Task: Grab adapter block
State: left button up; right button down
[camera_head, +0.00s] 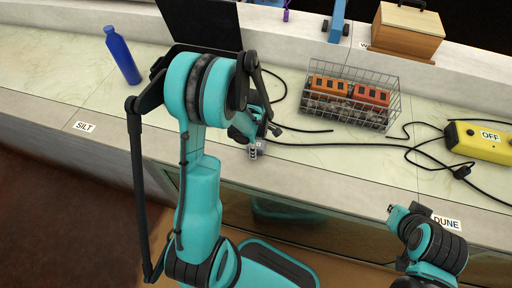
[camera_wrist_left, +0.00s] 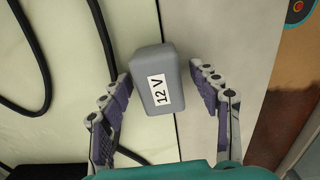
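The adapter block is a grey block with a white "12 V" label (camera_wrist_left: 166,62), lying on the pale counter in the left wrist view. My left gripper (camera_wrist_left: 164,82) is open, with one purple-padded finger on each side of the block. The left finger is close to the block's side, and I cannot tell if it touches. A gap shows on the right. In the head view my left gripper (camera_head: 252,138) is at the counter's front part, and the arm hides much of it. Part of my right arm shows at the lower right; its fingers cannot be made out.
A wire basket (camera_head: 350,98) with orange-red blocks stands behind. A yellow box marked OFF (camera_head: 480,142) is at the right. Black cables (camera_head: 330,145) run across the counter. A blue bottle (camera_head: 122,55) stands at the left, and a wooden box (camera_head: 407,32) at the back.

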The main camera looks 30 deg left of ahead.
pick_arm(q)
jog(key=c, duration=1.1)
